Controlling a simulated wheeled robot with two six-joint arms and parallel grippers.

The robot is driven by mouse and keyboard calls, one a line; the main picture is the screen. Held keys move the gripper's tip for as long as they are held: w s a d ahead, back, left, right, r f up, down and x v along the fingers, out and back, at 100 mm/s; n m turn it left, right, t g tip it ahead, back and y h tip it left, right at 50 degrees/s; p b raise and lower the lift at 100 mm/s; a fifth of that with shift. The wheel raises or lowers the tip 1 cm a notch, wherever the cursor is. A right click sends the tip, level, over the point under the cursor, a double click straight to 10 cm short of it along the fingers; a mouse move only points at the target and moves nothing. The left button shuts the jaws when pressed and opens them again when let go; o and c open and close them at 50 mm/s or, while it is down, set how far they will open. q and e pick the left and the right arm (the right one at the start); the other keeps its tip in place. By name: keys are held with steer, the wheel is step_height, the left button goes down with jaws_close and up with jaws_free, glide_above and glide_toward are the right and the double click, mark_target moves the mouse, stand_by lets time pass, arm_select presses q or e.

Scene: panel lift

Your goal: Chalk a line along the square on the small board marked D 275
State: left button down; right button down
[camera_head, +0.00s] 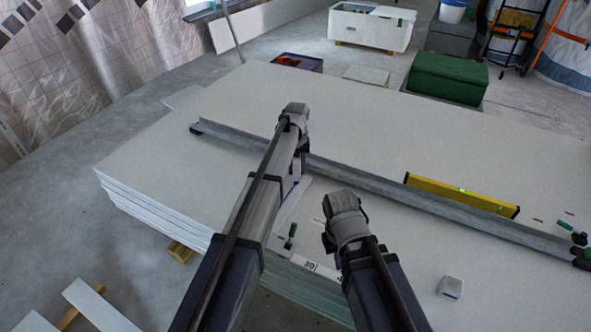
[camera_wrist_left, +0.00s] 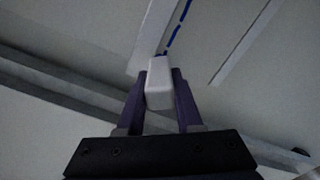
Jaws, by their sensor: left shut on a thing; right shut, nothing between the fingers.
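My left gripper (camera_wrist_left: 160,84) is shut on a pale block (camera_wrist_left: 160,90), whose far end is beside a blue line (camera_wrist_left: 177,28). The line runs along the edge of a pale strip (camera_wrist_left: 154,36), probably the square, on a light board surface. In the head view my left gripper (camera_head: 297,168) is mostly hidden by its own arm, over the front boards. My right gripper (camera_head: 331,242) is shut and empty, low over the front stack; its fingertips are mostly hidden. I cannot read a D 275 mark in either view.
A large board (camera_head: 400,140) on a rail lies behind, with a yellow level (camera_head: 461,194) along its front edge. On the front stack (camera_head: 165,185) are a small grey block (camera_head: 451,286), a green-handled tool (camera_head: 291,236) and a numbered strip (camera_head: 317,267). Another green-handled tool (camera_head: 573,233) lies at right.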

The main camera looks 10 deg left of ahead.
arm_select(q)
steer(key=shift+w+d, duration=0.25)
steer(key=shift+w, duration=0.45)
